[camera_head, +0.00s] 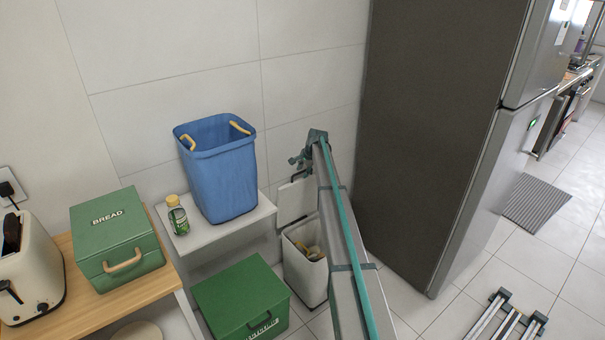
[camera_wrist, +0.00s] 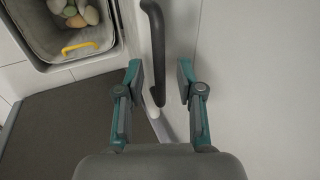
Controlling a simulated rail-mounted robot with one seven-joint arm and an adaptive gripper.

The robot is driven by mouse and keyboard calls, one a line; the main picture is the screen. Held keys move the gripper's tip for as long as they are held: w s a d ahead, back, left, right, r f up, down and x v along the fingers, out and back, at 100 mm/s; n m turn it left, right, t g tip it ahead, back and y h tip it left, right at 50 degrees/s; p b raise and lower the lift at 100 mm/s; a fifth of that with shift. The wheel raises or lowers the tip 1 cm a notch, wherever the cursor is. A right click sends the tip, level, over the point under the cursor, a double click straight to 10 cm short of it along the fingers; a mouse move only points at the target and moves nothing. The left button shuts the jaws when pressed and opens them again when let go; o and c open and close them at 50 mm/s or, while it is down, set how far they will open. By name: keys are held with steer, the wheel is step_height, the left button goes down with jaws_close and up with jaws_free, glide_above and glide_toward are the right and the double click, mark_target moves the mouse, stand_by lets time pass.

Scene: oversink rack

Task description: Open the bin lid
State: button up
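The white bin (camera_head: 303,281) stands on the floor beside the fridge, partly hidden behind my arm. Its top is uncovered and its contents show. A pale lid panel (camera_head: 296,198) stands raised at its back edge. In the wrist view the bin's open mouth (camera_wrist: 118,48) is at upper left, with several rounded items inside. A dark handle (camera_wrist: 153,45) runs along the pale lid panel (camera_wrist: 245,70). My gripper (camera_wrist: 160,75) is open, its fingers on either side of the handle's lower end, with gaps showing. In the head view my gripper (camera_head: 300,160) is small, above the lid.
A blue basket (camera_head: 222,175) and a green-labelled bottle (camera_head: 177,216) stand on a white shelf (camera_head: 235,225) left of the bin. A green recycling box (camera_head: 240,297) sits below. The tall dark fridge (camera_head: 430,120) is close on the right. Open floor lies in front of the fridge.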

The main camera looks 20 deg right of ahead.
steer(key=v, duration=1)
steer(key=shift+r, duration=0.15)
steer(key=s+a+f+n+g, duration=0.2)
steer(key=s+a+f+n, duration=0.3)
steer(key=s+f, duration=0.7)
steer(key=s+a+f+n+g+p, duration=0.1)
steer(key=s+a+f+n+g, duration=0.1)
steer(key=s+a+f, duration=1)
steer(key=s+a+f+n+g, duration=0.15)
steer(key=s+f+n, duration=0.45)
steer(key=s, duration=1)
steer(key=s+a+f+g, duration=0.2)
steer(key=s+a+f, duration=0.1)
steer(key=s, duration=1)
steer(key=s+a+f+n+g+p, duration=0.1)
steer(key=s+a, duration=0.4)
steer(key=s, duration=0.9)
steer(key=s+a+f+n+g+h, duration=0.1)
steer(key=s+a+f+g, duration=0.2)
steer(key=s, duration=1.1)
step_height(320, 180, down, 2)
steer(key=shift+s+a+f, duration=0.1)
steer(key=shift+s+a, duration=0.1)
steer(key=shift+a, duration=0.45)
